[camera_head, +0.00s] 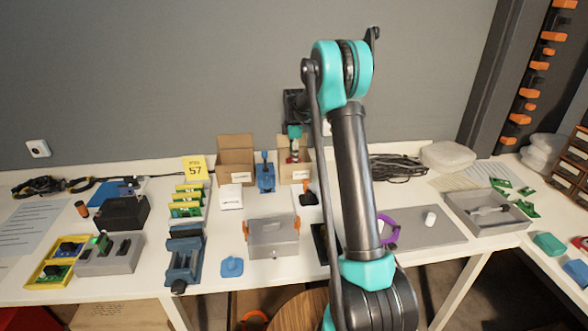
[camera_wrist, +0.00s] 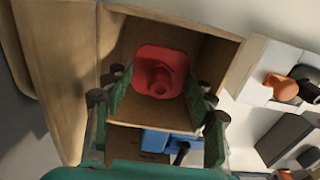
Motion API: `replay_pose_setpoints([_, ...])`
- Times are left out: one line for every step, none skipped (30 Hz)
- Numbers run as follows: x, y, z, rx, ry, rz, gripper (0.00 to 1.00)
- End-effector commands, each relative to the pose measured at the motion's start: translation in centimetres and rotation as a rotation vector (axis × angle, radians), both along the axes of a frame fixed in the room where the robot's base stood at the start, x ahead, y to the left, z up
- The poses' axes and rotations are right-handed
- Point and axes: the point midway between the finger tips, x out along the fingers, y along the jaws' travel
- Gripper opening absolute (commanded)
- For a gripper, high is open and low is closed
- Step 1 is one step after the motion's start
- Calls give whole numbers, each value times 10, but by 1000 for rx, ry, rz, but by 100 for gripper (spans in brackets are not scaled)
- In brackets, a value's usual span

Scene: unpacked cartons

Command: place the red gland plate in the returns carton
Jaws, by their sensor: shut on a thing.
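The red gland plate (camera_wrist: 160,72), a rounded square with a raised round boss, sits between the green finger pads of my gripper (camera_wrist: 160,95) in the wrist view. My gripper (camera_head: 294,150) is shut on it, over the right one of two open brown cartons (camera_head: 300,176). The plate shows in the head view only as a small red patch (camera_head: 294,157). The carton's walls (camera_wrist: 60,70) surround the plate in the wrist view. How far the plate is inside the carton I cannot tell. The carton's white label is too small to read.
A second open carton (camera_head: 236,150) stands to the left. A blue device (camera_head: 265,172) stands between the cartons. A grey box with orange clips (camera_head: 273,238) is in front. Black cables (camera_head: 395,167) lie to the right. My arm hides part of the table.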

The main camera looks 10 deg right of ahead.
Motion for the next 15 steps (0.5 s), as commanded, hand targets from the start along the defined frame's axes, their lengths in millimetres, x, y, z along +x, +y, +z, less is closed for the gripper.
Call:
replay_pose_setpoints([0, 0, -7, 0, 0, 0, 27])
replay_pose_setpoints([0, 0, -10, 0, 0, 0, 27])
replay_pose_setpoints([0, 0, -13, 0, 0, 0, 27])
replay_pose_setpoints([0, 0, -15, 0, 0, 0, 27])
replay_pose_setpoints([0, 0, -16, 0, 0, 0, 27])
replay_pose_setpoints([0, 0, -18, 0, 0, 0, 27])
replay_pose_setpoints([0, 0, -20, 0, 0, 0, 27])
replay_pose_setpoints([0, 0, -22, 0, 0, 0, 27])
replay_pose_setpoints([0, 0, -26, 0, 0, 0, 27])
replay_pose_setpoints([0, 0, -29, 0, 0, 0, 27])
replay_pose_setpoints([0, 0, -33, 0, 0, 0, 27])
replay_pose_setpoints([0, 0, -39, 0, 0, 0, 27])
replay_pose_setpoints([0, 0, -43, 0, 0, 0, 27])
replay_pose_setpoints([0, 0, -48, 0, 0, 0, 27])
replay_pose_setpoints([0, 0, -52, 0, 0, 0, 27])
